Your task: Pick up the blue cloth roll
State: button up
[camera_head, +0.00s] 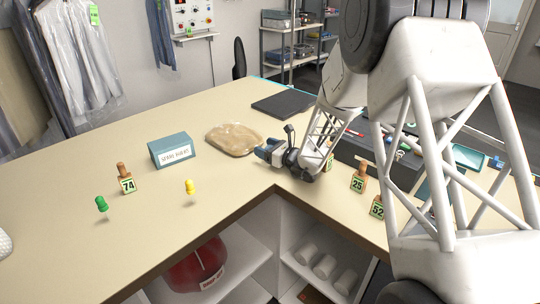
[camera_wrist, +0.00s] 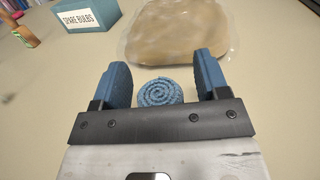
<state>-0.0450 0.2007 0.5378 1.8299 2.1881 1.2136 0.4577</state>
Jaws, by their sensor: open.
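The blue cloth roll (camera_wrist: 160,92) shows its spiral end in the wrist view. It stands on the beige counter between the two blue finger pads of my gripper (camera_wrist: 163,80), with a small space on each side. My gripper is open, and its dark palm bar hides the near part of the roll. In the head view my gripper (camera_head: 268,150) is low over the counter near its inner corner. I cannot make out the roll clearly there, as the gripper covers that spot.
A brown plastic-wrapped bundle (camera_head: 234,139) lies just beyond the gripper. A teal "SPARE BULBS" box (camera_head: 171,150), a green pin (camera_head: 102,204), a yellow pin (camera_head: 190,187) and number tag 74 (camera_head: 127,184) stand to the left. Tags 25 (camera_head: 358,184) and 52 (camera_head: 377,210) stand right.

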dwell(0.4)
jog(key=c, duration=1)
jog(key=shift+r, duration=0.2)
jog(key=shift+r, duration=0.55)
notch_tip(320, 180, up, 2)
jog(key=shift+r, duration=0.1)
jog(key=s+d+r, duration=0.1)
jog(key=s+d, duration=0.2)
jog(key=s, duration=1.2)
jog(key=shift+s+d+r, duration=0.15)
jog(key=shift+s, duration=0.2)
